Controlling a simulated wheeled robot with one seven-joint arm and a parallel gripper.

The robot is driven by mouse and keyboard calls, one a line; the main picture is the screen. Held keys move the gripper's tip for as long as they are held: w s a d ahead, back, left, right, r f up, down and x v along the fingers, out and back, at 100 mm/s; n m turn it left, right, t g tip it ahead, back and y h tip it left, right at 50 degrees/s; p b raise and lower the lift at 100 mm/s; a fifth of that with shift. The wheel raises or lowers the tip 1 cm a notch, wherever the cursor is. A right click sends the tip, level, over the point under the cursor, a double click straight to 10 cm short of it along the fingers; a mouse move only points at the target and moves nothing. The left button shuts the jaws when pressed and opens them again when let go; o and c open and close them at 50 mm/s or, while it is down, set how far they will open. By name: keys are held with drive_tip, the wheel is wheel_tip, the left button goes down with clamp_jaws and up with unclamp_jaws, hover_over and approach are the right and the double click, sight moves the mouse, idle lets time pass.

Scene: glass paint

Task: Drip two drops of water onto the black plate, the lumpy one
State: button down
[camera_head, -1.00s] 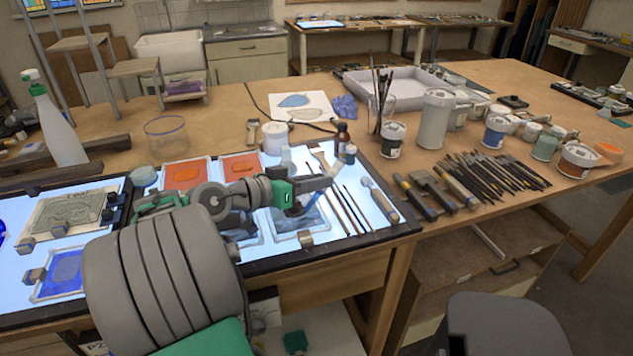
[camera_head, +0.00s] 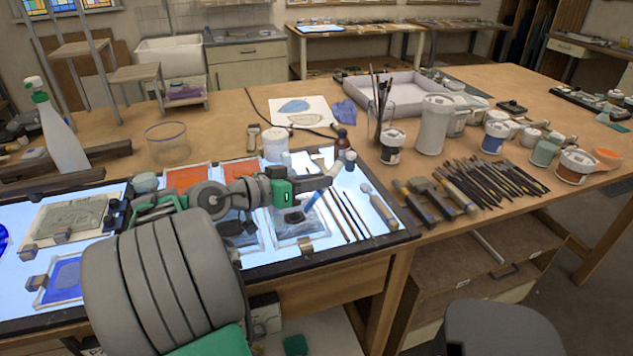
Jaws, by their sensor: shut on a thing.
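Whether the dropper tip touches anything, and any water drops, are too small to tell.
Two orange plates (camera_head: 188,178) lie behind my arm. A white jar (camera_head: 275,142) and brown bottle (camera_head: 342,138) stand behind the gripper. Long brushes (camera_head: 350,215) lie just right.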

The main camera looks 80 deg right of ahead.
drive_tip(key=shift+w+a, duration=0.1)
drive_tip(key=shift+w, duration=0.2)
drive_tip(key=shift+w+a+r+p, duration=0.2)
drive_tip(key=shift+w+p, duration=0.1)
drive_tip(key=shift+w, duration=0.15)
drive_tip(key=shift+w+a+r+p, duration=0.15)
drive_tip(key=shift+w+p, duration=0.1)
drive_tip(key=shift+w, duration=0.2)
drive_tip(key=shift+w+a+f+p, duration=0.15)
drive_tip(key=shift+w+p, duration=0.35)
drive_tip(key=shift+p, duration=0.25)
drive_tip(key=shift+f, duration=0.2)
drive_tip(key=shift+f+b, duration=0.8)
drive_tip(key=shift+b, duration=0.05)
drive_tip(key=shift+f+b, duration=0.3)
drive_tip(key=shift+b, duration=0.15)
